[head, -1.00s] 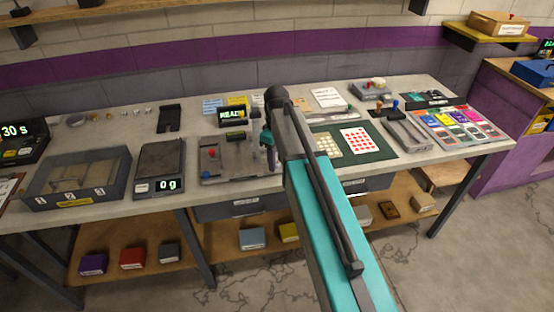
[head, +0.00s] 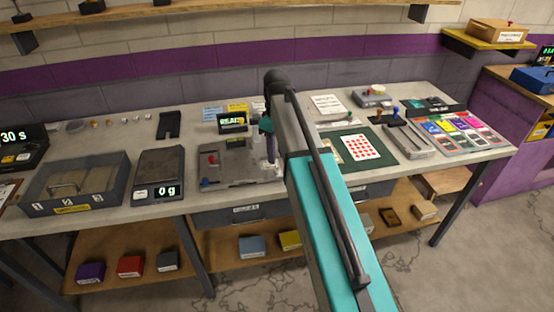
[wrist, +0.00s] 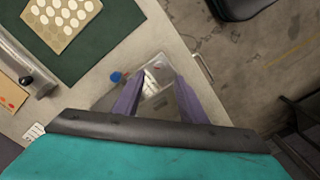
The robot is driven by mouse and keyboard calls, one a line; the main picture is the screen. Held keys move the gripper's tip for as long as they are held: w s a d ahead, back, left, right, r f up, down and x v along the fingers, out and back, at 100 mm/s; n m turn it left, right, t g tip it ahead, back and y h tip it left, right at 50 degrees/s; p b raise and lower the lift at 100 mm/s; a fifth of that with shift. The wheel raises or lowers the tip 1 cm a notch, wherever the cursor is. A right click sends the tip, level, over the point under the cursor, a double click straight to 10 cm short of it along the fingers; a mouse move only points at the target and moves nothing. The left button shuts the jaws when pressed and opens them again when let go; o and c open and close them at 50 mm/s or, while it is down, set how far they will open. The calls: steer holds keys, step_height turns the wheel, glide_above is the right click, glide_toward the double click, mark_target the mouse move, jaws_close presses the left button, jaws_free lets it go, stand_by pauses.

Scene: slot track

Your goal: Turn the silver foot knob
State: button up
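The grey machine plate (head: 235,168) lies on the table, with a red knob (head: 212,158) and a blue knob (head: 205,183) on its left side. I cannot clearly make out the silver foot knob; my arm and gripper cover the plate's right side. My gripper (head: 270,145) is over that right side, pointing down. In the wrist view my gripper (wrist: 158,80) has its two purple fingers apart with nothing held between them. A small pale patch of the plate shows between the fingertips, and a blue round part (wrist: 116,77) lies just left of them.
A lit display (head: 232,122) stands behind the plate. A scale (head: 160,172) is to its left. The green mat (head: 378,158) with cards is to its right. The table's front edge (wrist: 185,45) runs close by the gripper, with open floor beyond.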

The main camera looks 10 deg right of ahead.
step_height(320, 180, up, 7)
steer(key=b, duration=0.1)
stand_by(0.4)
steer(key=shift+s, duration=0.15)
